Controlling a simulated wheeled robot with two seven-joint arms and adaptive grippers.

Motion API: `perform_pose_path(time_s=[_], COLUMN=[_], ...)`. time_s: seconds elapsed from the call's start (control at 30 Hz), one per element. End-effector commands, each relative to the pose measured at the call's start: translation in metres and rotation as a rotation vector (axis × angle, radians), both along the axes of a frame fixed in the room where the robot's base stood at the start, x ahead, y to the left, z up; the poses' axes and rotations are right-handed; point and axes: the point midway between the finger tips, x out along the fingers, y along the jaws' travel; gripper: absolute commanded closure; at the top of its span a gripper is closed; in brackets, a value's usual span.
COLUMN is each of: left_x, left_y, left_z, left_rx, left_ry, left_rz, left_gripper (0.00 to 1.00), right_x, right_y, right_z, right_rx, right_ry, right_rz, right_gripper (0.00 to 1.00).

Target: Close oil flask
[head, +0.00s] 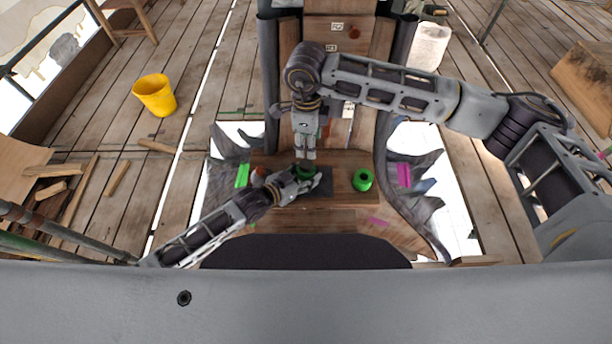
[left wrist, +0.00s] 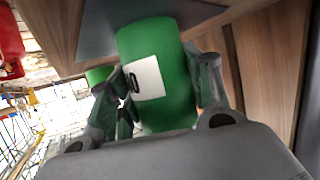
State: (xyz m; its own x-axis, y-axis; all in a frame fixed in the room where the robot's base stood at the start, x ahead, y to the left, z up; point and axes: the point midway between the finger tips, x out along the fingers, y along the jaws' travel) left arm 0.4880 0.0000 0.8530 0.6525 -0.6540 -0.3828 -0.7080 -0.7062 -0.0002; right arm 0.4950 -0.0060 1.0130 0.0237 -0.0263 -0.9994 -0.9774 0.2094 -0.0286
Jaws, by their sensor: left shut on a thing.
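A green flask (head: 306,169) stands on a dark mat on the wooden ledge at the middle of the head view. In the left wrist view the green flask (left wrist: 158,75) shows a white label with a dark mark. My left gripper (head: 303,181) is shut on its body, a finger on each side. My right gripper (head: 305,154) points down just above the flask's top. Its fingers look close together, but I cannot tell whether they hold a cap. The flask's mouth is partly hidden. A second green round thing (head: 362,180) with a dark hole in its top stands to the right.
The dark mat (head: 325,187) lies on the wooden ledge (head: 345,200). A reddish round thing (head: 259,176) sits left of the flask. Dark carved spire parts (head: 404,190) rise at the sides. A yellow bucket (head: 155,95) stands on the planks at far left.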

Motion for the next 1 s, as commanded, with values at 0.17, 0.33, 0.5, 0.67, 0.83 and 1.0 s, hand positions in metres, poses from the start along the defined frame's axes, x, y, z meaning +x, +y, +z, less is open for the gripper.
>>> perform_pose_path(time_s=[0.17, 0.33, 0.5, 0.67, 0.83, 1.0], left_x=[-0.0001, -0.0002, -0.0002, -0.0002, -0.0002, -0.0002], left_y=[0.0000, 0.0000, 0.0000, 0.0000, 0.0000, 0.0000], left_z=[-0.0002, -0.0003, -0.0003, -0.0003, -0.0003, -0.0003], left_rx=[0.000, 0.000, 0.000, 0.000, 0.001, 0.001], left_ry=[0.000, 0.000, 0.000, 0.000, 0.001, 0.001], left_rz=[0.000, 0.000, 0.000, 0.000, 0.000, 0.000], left_gripper=[1.00, 1.00, 1.00, 1.00, 1.00, 1.00], right_x=[-0.0010, -0.0021, -0.0030, -0.0037, -0.0045, -0.0051], right_y=[-0.0001, 0.0001, 0.0005, 0.0008, 0.0013, 0.0018], right_z=[-0.0014, -0.0027, -0.0039, -0.0048, -0.0056, -0.0062], right_rx=[-0.003, -0.005, -0.006, -0.006, -0.006, -0.005], right_ry=[0.008, 0.014, 0.020, 0.026, 0.031, 0.035], right_rz=[0.141, 0.277, 0.414, 0.541, 0.675, 0.810], right_gripper=[0.49, 0.49, 0.49, 0.49, 0.49, 0.49])
